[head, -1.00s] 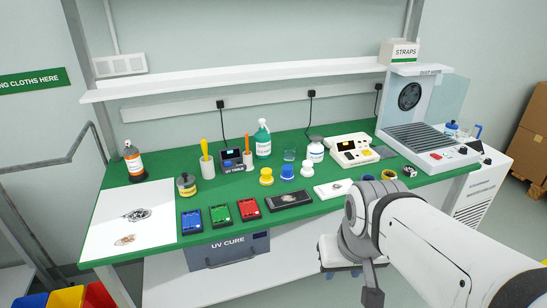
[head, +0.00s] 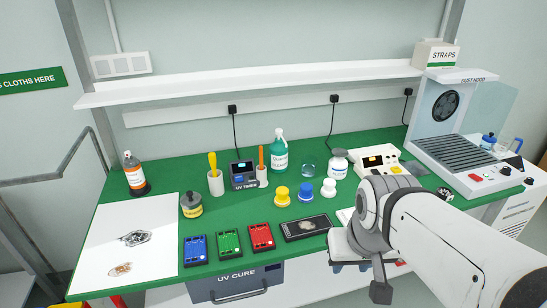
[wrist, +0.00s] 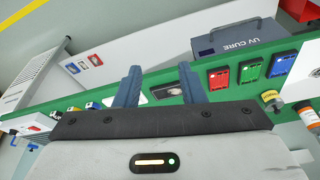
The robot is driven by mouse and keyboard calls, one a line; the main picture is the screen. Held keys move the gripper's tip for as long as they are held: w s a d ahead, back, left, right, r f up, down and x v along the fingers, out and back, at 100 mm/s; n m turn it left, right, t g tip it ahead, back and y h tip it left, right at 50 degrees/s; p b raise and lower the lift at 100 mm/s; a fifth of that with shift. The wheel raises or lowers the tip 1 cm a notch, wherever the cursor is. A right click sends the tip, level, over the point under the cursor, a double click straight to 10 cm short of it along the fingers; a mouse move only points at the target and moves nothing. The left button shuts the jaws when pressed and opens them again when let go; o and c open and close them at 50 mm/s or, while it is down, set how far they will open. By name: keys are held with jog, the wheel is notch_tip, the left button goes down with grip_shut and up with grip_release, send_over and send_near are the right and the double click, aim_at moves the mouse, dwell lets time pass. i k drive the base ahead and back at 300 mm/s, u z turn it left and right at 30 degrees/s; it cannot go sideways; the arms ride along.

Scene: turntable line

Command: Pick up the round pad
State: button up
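No thing is plainly marked as the round pad. Three small round knobbed pieces stand on the green bench: a yellow one (head: 282,195), a blue one (head: 306,192) and a white one (head: 329,188). I cannot tell whether one of these is the pad. My gripper (wrist: 160,82) is open, its two blue-grey fingers apart with nothing seen between them. In the head view my arm covers part of the bench's front right, including most of a white card (head: 344,215).
Blue (head: 195,249), green (head: 229,242) and red (head: 261,237) cases and a dark phone-like device (head: 306,228) lie along the front of the bench (head: 160,271). Bottles and a UV timer (head: 243,175) stand behind. A dust hood (head: 446,105) is at right, a shelf (head: 260,82) above.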

aim_at(282, 199)
jog(key=i, duration=0.95)
jog(key=z, duration=0.05)
